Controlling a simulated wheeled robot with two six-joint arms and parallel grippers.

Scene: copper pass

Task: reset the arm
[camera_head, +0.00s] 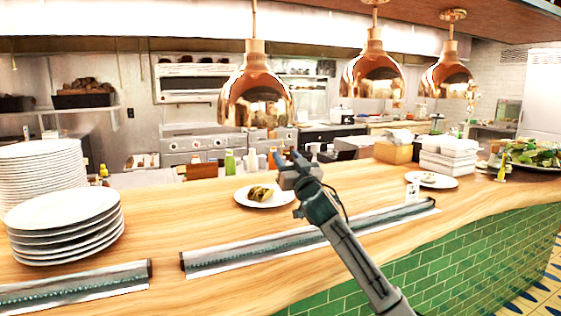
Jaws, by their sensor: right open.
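My right arm reaches up from the bottom right over the wooden counter (165,222). My right gripper (286,158) is open, with its jaws pointing up and left. In the picture it is just right of a white plate (285,200) that holds a small greenish-brown food item (260,193). Nothing shows between the jaws. The gripper appears to be above the counter, and how far it is from the plate I cannot tell. My left gripper is not in the view.
Stacks of white plates (65,225) stand at the left. Metal rails (300,243) lie along the counter's front edge. Copper lamps (257,95) hang above. White containers (450,155), a plate (432,181) and a salad platter (535,155) stand at the right. Counter left of the food plate is clear.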

